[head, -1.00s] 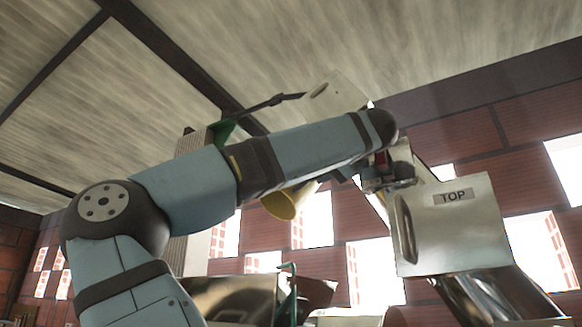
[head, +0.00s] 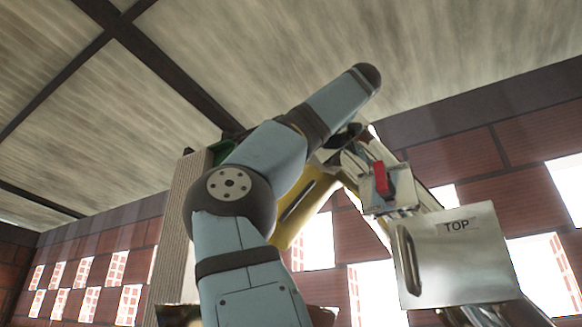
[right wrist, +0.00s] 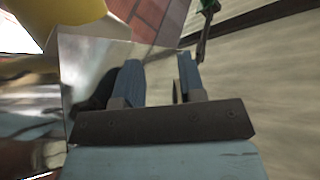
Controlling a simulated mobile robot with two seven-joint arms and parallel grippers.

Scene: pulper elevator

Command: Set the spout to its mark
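A yellow part with a dark slot (head: 303,205) hangs behind my arm in the head view; it may be the spout. A yellow surface also shows at the top left of the right wrist view (right wrist: 55,20). No mark can be made out. A red handle (head: 381,179) sits on a metal bracket left of the TOP-labelled metal box (head: 462,262). In the right wrist view my right gripper (right wrist: 158,70) has its fingers apart, over a shiny metal plate (right wrist: 92,60). I cannot tell whether they touch it. My left gripper is not identifiable.
A ribbed grey post (head: 172,240) stands left of my arm. A brick wall with bright openings (head: 80,275) lies behind. The ceiling above looks clear.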

